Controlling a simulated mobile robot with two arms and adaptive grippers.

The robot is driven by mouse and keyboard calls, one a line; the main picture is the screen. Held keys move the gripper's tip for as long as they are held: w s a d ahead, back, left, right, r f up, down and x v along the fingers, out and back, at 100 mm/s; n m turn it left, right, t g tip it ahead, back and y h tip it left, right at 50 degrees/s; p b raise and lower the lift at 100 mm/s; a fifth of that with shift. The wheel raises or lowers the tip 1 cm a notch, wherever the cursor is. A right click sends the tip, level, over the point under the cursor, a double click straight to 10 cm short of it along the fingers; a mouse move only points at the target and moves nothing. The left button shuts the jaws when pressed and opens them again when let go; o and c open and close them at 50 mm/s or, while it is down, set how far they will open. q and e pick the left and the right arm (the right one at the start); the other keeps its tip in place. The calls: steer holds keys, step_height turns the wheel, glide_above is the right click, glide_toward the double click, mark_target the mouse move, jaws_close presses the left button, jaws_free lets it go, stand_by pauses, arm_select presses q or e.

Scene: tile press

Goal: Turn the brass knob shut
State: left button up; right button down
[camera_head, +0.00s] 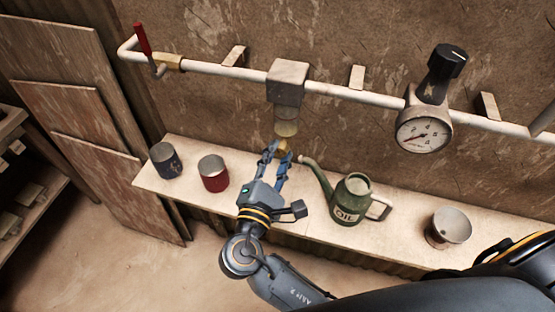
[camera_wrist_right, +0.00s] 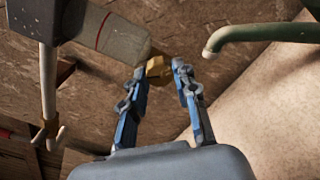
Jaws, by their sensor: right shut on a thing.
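The brass knob (camera_head: 283,147) sits at the lower end of a cloudy bowl (camera_head: 287,127) that hangs under a grey block (camera_head: 288,82) on the wall pipe. My right gripper (camera_head: 278,151) reaches up to it from below, with its fingers around the knob. In the right wrist view, the knob (camera_wrist_right: 158,69) lies between the fingertips of my right gripper (camera_wrist_right: 161,71), which is shut on it. The fingers hide part of the knob in the head view. My left gripper is not in view.
A green oil can (camera_head: 351,198) stands on the shelf (camera_head: 315,230) just right of my gripper, its spout close by. A red tin (camera_head: 214,174), a dark tin (camera_head: 166,161) and a metal cup (camera_head: 448,228) also stand there. A gauge (camera_head: 424,133) and red-handled lever (camera_head: 142,38) are on the pipe.

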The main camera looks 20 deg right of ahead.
steer(key=m+b, duration=0.2)
steer(key=m, duration=0.2)
steer(key=shift+f+b, duration=0.1)
steer(key=shift+b, duration=0.3)
steer(key=shift+m+b, duration=0.8)
steer(key=shift+m, duration=0.5)
steer(key=c, duration=1)
jaws_free()
